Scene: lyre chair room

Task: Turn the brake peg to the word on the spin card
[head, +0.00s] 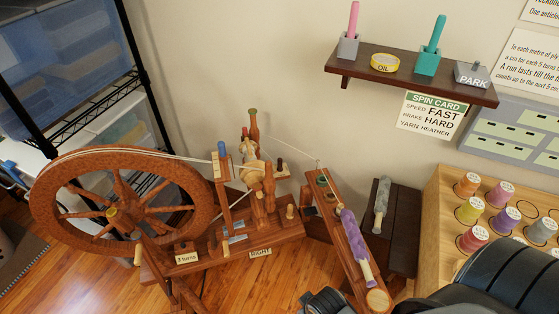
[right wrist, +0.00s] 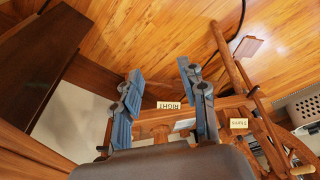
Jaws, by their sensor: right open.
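The spinning wheel (head: 120,205) stands at left, its wooden base carrying a "RIGHT" label (head: 260,252) and a "3 turns" label (head: 187,258). Several small pegs show on its frame, including a short wooden peg (head: 290,212); I cannot tell which is the brake peg or read a brake setting. The spin card (head: 432,115) under the wall shelf reads speed FAST, brake HARD, yarn HEATHER. In the right wrist view, my right gripper (right wrist: 157,80) is open and empty, with the inverted "RIGHT" label (right wrist: 168,105) beyond its fingers. My left gripper is out of view.
A dark shelf (head: 400,75) holds pegs in blocks, an OIL tin (head: 384,63) and a PARK block (head: 472,75). A sloping rail holds a purple roll (head: 354,236). A grey roll (head: 382,195) lies on a dark bench. Several thread spools stand on a wooden rack (head: 437,210).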

